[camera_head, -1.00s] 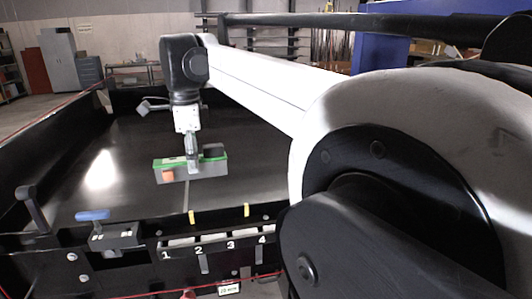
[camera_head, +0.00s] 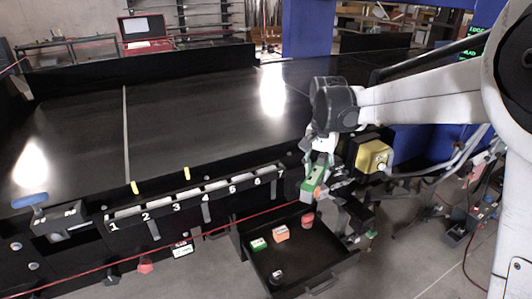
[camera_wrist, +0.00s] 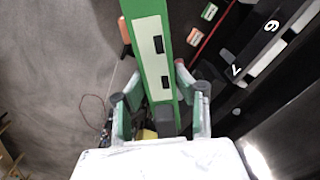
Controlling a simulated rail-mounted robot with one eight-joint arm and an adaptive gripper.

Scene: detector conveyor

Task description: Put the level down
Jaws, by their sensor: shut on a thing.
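The level (camera_wrist: 152,45) is a long bar with a green top and a pale label strip. My gripper (camera_wrist: 163,108) is shut on it, with one finger on each side in the wrist view. In the head view the level (camera_head: 312,186) is end-on and partly hidden by my gripper (camera_head: 320,158). It is held in the air at the right end of the numbered slots, above the back right part of a black tray. An orange part (camera_wrist: 125,34) shows at the level's side.
The open black tray (camera_head: 305,262) holds a green block (camera_head: 258,244), an orange block (camera_head: 281,233), a red round piece (camera_head: 307,220) and a small dark piece (camera_head: 277,277). The conveyor surface (camera_head: 200,120) is clear. A yellow-faced box (camera_head: 373,157) stands right of my gripper.

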